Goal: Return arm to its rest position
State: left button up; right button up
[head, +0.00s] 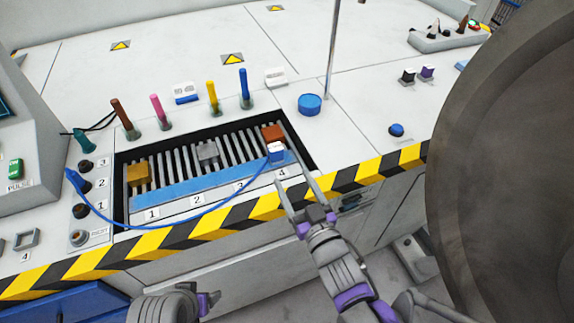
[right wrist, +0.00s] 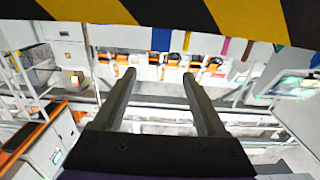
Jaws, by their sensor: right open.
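My right gripper (head: 293,175) reaches up from the lower middle of the head view, across the striped front edge of the console. Its two grey fingers are apart. The fingers also show in the right wrist view (right wrist: 163,88), spread with nothing held between them. A white and blue connector block (head: 276,151) sits at the right end of the slotted bay, by label 4, close to the finger tips in the picture. A blue cable (head: 170,228) runs from it to a blue plug (head: 75,180) on the left panel. Part of my left arm's end (head: 205,302) shows at the bottom; its fingers are not clear.
The slotted bay (head: 180,190) holds yellow (head: 139,174), grey (head: 208,151) and red-brown (head: 272,133) blocks. Coloured upright handles, a blue knob (head: 310,104) and a thin metal rod (head: 332,50) stand behind it. A large dark round body (head: 510,160) fills the right side.

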pick_arm(q)
jog(key=shift+r, duration=0.1)
pick_arm(e)
jog(key=shift+v, duration=0.8)
pick_arm(q)
jog(key=shift+r, duration=0.1)
pick_arm(e)
jog(key=s+d+r+m+g+h+p, duration=0.3)
jog(key=s+d+r+g+h+p, duration=0.2)
jog(key=d+r+p, duration=0.5)
pick_arm(q)
notch_tip(320, 180, up, 24)
jog(key=w+t+p, duration=0.1)
jog(key=p, duration=1)
pick_arm(e)
jog(key=s+d+g, duration=0.2)
jog(key=s+g, duration=0.4)
jog(key=s, duration=0.5)
jog(key=shift+s+d+r+m+g+h, duration=0.2)
jog(key=shift+s+r+m+g+h, duration=0.1)
jog(key=shift+r+g, duration=0.1)
pick_arm(q)
jog(key=shift+w, duration=0.15)
pick_arm(e)
jog(key=shift+w, duration=0.1)
